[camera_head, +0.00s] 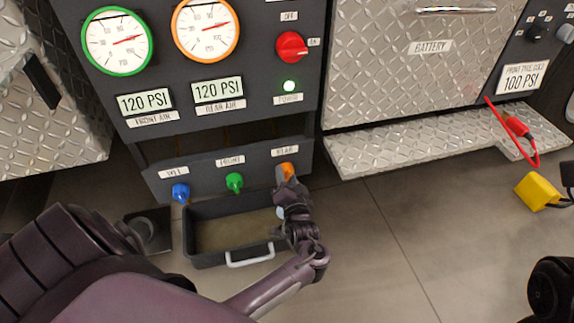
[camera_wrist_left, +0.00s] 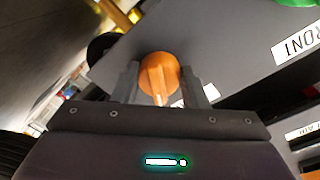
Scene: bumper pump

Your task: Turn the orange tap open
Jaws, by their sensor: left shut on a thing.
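The orange tap (camera_head: 287,170) is on the dark panel under the "REAR" label, to the right of the green tap (camera_head: 234,181) and the blue tap (camera_head: 180,192). My left gripper (camera_head: 285,178) is at the orange tap, its fingers around it and partly hiding it. In the left wrist view the orange tap (camera_wrist_left: 158,74) sits between the two fingers of the left gripper (camera_wrist_left: 162,85), which are shut on it. The tap's exact turn angle is hard to tell. My right gripper is not clearly in view.
A dark drip tray (camera_head: 200,255) with a light handle stands on the floor below the taps. Two gauges, green-rimmed (camera_head: 117,41) and orange-rimmed (camera_head: 205,29), sit above. A diamond-plate step (camera_head: 420,143) juts out at the right. A yellow connector (camera_head: 536,192) shows at far right.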

